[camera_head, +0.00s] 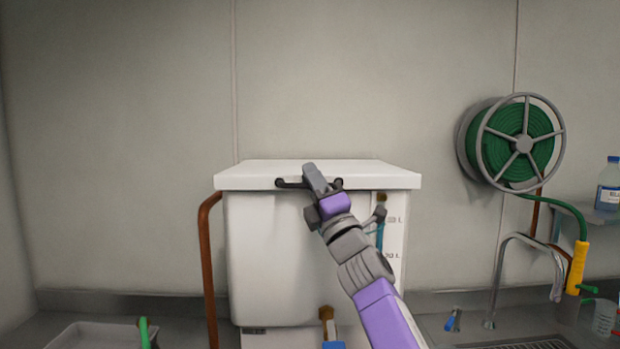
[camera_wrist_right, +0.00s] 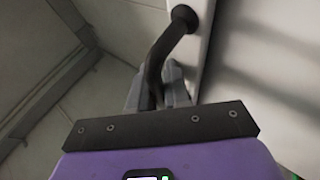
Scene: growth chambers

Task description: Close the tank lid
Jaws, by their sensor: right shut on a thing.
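The white tank (camera_head: 265,255) stands against the back wall, in the middle of the head view. Its white lid (camera_head: 318,171) lies flat across the top, and no gap shows between lid and tank. A dark bar handle (camera_head: 290,183) is fixed to the lid's front edge. My right gripper (camera_head: 315,178) reaches up to the handle and is shut on it. In the right wrist view the dark handle (camera_wrist_right: 158,58) runs between the fingers (camera_wrist_right: 160,90) beside a white surface. The gripper hides the middle of the handle. My left gripper is not in view.
A green hose reel (camera_head: 524,144) hangs on the wall at the right. A yellow hose nozzle (camera_head: 577,267) hangs below it. A brown pipe (camera_head: 207,265) runs down the tank's left side. A grey tray (camera_head: 95,335) is at the lower left. A bottle (camera_head: 608,185) stands on the right shelf.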

